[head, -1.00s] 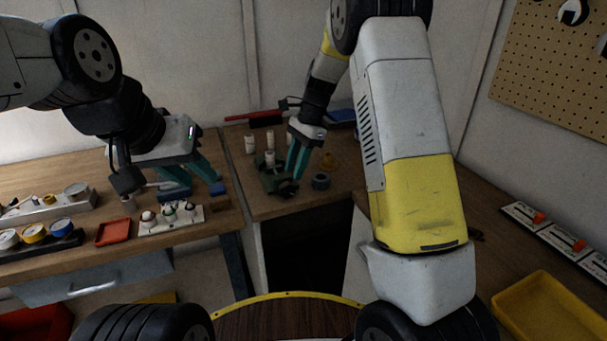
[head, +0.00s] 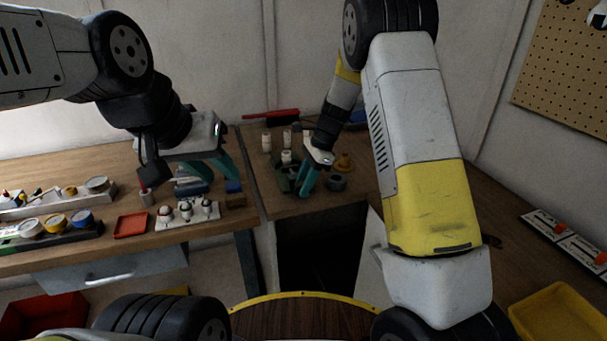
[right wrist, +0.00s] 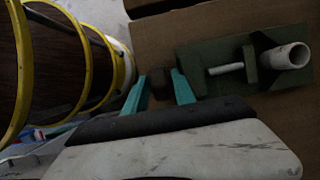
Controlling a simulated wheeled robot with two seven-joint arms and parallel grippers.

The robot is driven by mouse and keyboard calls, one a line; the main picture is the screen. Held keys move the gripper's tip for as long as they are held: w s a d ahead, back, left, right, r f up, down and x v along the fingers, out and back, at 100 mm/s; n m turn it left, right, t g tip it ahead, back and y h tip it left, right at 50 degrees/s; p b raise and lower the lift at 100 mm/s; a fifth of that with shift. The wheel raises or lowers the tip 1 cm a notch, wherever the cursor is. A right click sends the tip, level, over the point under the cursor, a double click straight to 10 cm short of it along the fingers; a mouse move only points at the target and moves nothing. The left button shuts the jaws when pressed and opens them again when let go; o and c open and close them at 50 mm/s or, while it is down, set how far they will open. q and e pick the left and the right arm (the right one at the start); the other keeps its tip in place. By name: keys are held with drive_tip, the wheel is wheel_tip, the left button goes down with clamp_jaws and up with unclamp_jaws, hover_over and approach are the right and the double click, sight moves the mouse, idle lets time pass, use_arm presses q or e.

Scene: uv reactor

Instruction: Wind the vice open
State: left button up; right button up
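The green vice (head: 281,180) sits on the bench in the middle of the head view, partly behind my right gripper (head: 304,191). In the right wrist view the vice's green body (right wrist: 200,54) carries a pale rod (right wrist: 226,69) and a pale cylinder (right wrist: 286,56). My right gripper's teal fingers (right wrist: 159,82) are left of the rod, with a dark brown block (right wrist: 160,84) between them; whether they clamp it cannot be told. My left gripper (head: 214,183) has its fingers apart over the left bench, near blue blocks (head: 233,186); no held thing shows.
White bottles (head: 267,143) stand behind the vice; a yellow cone (head: 343,162) and a dark ring (head: 336,183) lie to its right. A red tray (head: 131,225) and a white holder (head: 187,219) lie on the left bench. A dark opening (head: 318,250) is below.

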clamp_jaws()
drive_tip(key=shift+a, duration=0.1)
drive_tip(key=h, duration=0.1)
drive_tip(key=t+h, duration=0.1)
drive_tip(key=h, duration=0.1)
drive_tip(key=shift+s+a, duration=0.1)
drive_tip(key=shift+a, duration=0.25)
drive_tip(key=shift+a+t+h, duration=0.15)
drive_tip(key=shift+t+h, duration=0.45)
drive_tip(key=shift+h, duration=1)
unclamp_jaws()
